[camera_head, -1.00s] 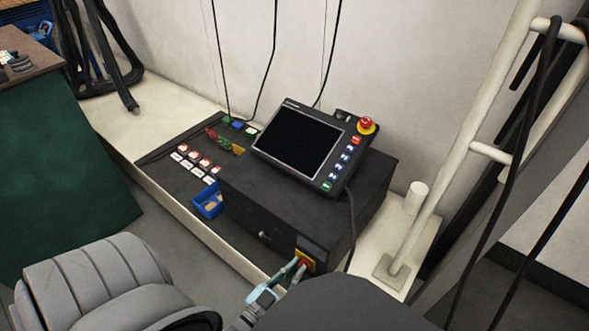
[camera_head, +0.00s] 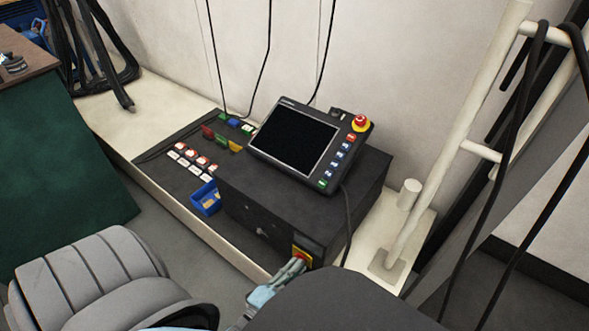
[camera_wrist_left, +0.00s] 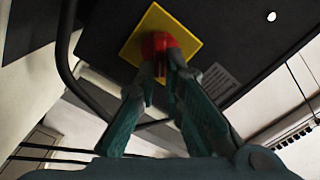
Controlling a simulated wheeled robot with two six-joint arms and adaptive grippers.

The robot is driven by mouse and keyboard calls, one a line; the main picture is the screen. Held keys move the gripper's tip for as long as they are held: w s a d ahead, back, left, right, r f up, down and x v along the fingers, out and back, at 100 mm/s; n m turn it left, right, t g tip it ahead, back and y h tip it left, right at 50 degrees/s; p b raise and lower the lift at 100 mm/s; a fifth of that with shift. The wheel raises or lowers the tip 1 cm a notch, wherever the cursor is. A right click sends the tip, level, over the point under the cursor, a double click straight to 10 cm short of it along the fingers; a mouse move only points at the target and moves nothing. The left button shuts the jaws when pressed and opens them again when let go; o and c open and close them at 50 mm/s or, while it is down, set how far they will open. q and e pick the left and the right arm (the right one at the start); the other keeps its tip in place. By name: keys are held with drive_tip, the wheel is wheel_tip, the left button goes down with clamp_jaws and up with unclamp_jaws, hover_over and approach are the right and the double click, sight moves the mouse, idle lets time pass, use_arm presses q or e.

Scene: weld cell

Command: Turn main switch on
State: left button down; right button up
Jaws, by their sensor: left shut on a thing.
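The main switch is a red knob (camera_wrist_left: 160,44) on a yellow square plate (camera_wrist_left: 186,22), set in the front face of the black control box. In the head view the yellow plate (camera_head: 302,254) shows at the box's lower right front corner, and the knob is mostly hidden by my fingers. My left gripper (camera_head: 294,265) reaches it from below and in front. In the left wrist view the fingers (camera_wrist_left: 165,66) are shut on the red knob, one on each side. The plate looks like a diamond there because the wrist camera is tilted. My right gripper is not in view.
A pendant with a dark screen (camera_head: 293,139) and a red emergency button (camera_head: 361,123) sits on the control box (camera_head: 262,207). A blue bin (camera_head: 205,199) stands left of the box. A white post frame (camera_head: 440,150) with hanging cables rises at the right.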

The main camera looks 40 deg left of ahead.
use_arm(q)
drive_tip(key=m, duration=0.4)
drive_tip(key=shift+d+f, duration=0.2)
drive_tip(key=shift+f, duration=0.15)
drive_tip(key=shift+m, duration=0.9)
drive_tip(key=shift+f+m, duration=0.15)
drive_tip(key=shift+m, duration=0.85)
drive_tip(key=c, duration=1.7)
unclamp_jaws()
